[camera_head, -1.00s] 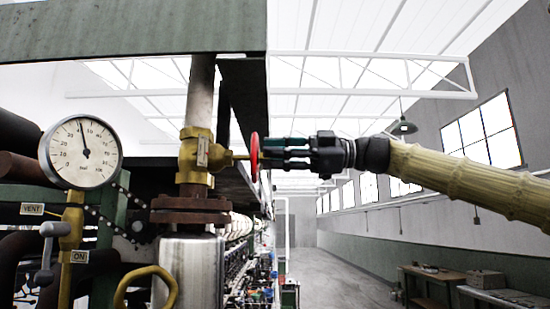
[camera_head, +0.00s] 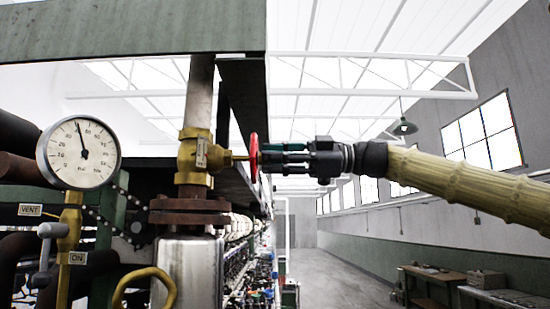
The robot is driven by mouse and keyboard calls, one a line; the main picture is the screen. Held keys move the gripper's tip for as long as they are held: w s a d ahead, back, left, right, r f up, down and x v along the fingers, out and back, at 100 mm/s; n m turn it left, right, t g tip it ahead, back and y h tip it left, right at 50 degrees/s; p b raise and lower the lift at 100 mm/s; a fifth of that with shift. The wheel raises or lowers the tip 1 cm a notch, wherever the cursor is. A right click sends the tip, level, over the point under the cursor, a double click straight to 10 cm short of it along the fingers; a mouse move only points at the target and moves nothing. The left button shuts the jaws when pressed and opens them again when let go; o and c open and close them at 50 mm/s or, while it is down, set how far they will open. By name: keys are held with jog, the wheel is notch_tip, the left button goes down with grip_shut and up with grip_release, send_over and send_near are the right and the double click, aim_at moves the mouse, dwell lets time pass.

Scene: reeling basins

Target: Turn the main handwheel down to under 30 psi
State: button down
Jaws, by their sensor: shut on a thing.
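The red handwheel (camera_head: 254,157) is seen nearly edge-on, on a stem at the right of the brass valve (camera_head: 194,155) on the vertical pipe. My gripper (camera_head: 264,156) reaches in from the right, level, with its fingers shut on the handwheel. The exact finger contact on the rim is too small to make out. The round white pressure gauge (camera_head: 97,165) stands at the left. Its black needle points up and slightly left of the top, around the middle of the scale. The small dial numbers are hard to read.
A VENT tag (camera_head: 30,210) and an ON tag (camera_head: 78,258) mark a small grey lever (camera_head: 48,240) below the gauge. A brass ring-shaped handle (camera_head: 148,280) is at the lower front. A green beam (camera_head: 130,35) crosses above. The aisle (camera_head: 335,262) at right is open.

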jog(key=m+p, duration=0.8)
jog(key=m, duration=2)
jog(key=shift+a+f, duration=0.1)
jog(key=shift+f, duration=0.05)
jog(key=c, duration=1.4)
grip_release()
jog(key=shift+o, duration=0.2)
jog(key=shift+a, duration=0.2)
